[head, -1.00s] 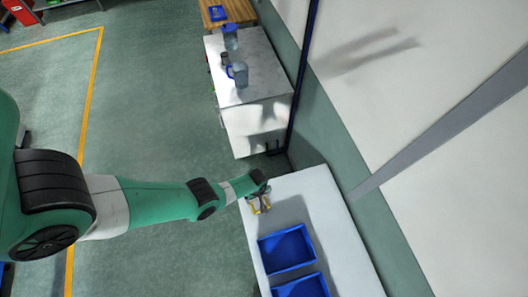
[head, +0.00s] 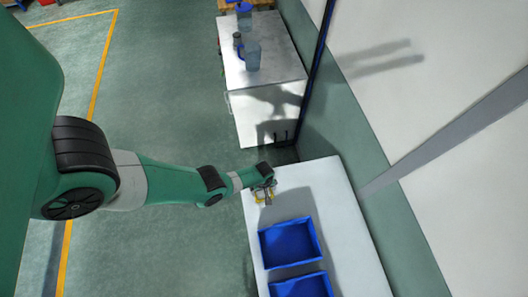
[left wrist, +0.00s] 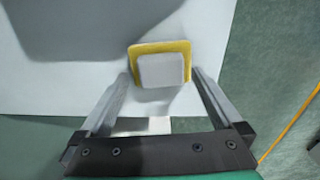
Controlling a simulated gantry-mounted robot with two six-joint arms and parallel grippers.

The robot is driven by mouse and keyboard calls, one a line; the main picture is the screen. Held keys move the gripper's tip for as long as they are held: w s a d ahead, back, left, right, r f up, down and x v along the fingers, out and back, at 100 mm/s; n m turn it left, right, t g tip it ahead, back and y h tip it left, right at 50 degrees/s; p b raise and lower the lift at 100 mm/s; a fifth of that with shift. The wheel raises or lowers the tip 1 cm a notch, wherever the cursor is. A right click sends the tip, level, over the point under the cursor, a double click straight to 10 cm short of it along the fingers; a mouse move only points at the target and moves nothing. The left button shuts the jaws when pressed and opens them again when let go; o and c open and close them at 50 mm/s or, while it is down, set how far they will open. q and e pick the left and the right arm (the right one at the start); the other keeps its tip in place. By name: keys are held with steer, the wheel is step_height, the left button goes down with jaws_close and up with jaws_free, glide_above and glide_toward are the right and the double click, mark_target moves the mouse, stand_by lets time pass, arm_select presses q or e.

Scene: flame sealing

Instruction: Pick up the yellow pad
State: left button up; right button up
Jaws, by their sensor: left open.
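The yellow pad (left wrist: 180,47) lies on the white table (head: 330,215), with a white block (left wrist: 161,70) on its middle in the left wrist view. In the head view the pad (head: 257,196) shows only as a small yellow patch under my left gripper (head: 265,196). My left gripper (left wrist: 162,85) is open, its two fingers pointing toward the pad, one on each side of its near part. I cannot tell whether the fingers touch it. My right gripper is in neither view.
Two blue trays (head: 263,250) (head: 273,292) stand on the same table, in front of the pad. A second white table (head: 285,70) behind holds blue-topped jugs (head: 252,55). A wall runs along the right. The table's right part is clear.

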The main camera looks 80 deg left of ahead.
arm_select(q)
steer(key=shift+f, duration=0.85)
steer(key=shift+r, duration=0.2)
steer(key=shift+c, duration=0.3)
steer(key=c, duration=1.3)
steer(key=shift+o, duration=0.2)
